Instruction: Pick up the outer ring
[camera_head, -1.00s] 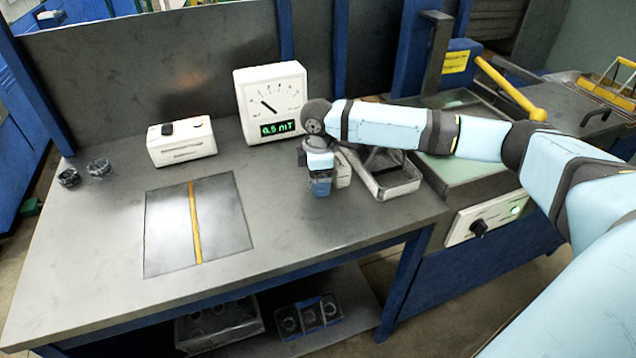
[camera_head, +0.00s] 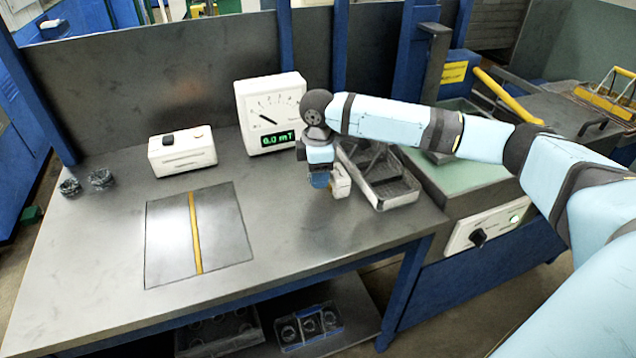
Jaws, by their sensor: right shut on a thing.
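My right gripper (camera_head: 330,194) points down over the table, in front of the dial meter and left of the grey metal tray. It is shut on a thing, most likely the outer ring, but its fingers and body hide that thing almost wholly. I cannot tell whether the thing touches the table. Two small dark ring-like parts (camera_head: 101,179) stand at the table's far left, well apart from the gripper. My left gripper is not in view.
A white dial meter (camera_head: 270,113) reading 0.0 mT and a white box (camera_head: 182,152) stand at the back. The tray (camera_head: 398,193) is close on the gripper's right. A dark plate with a yellow stripe (camera_head: 195,235) lies on the table (camera_head: 100,300). The front middle is clear.

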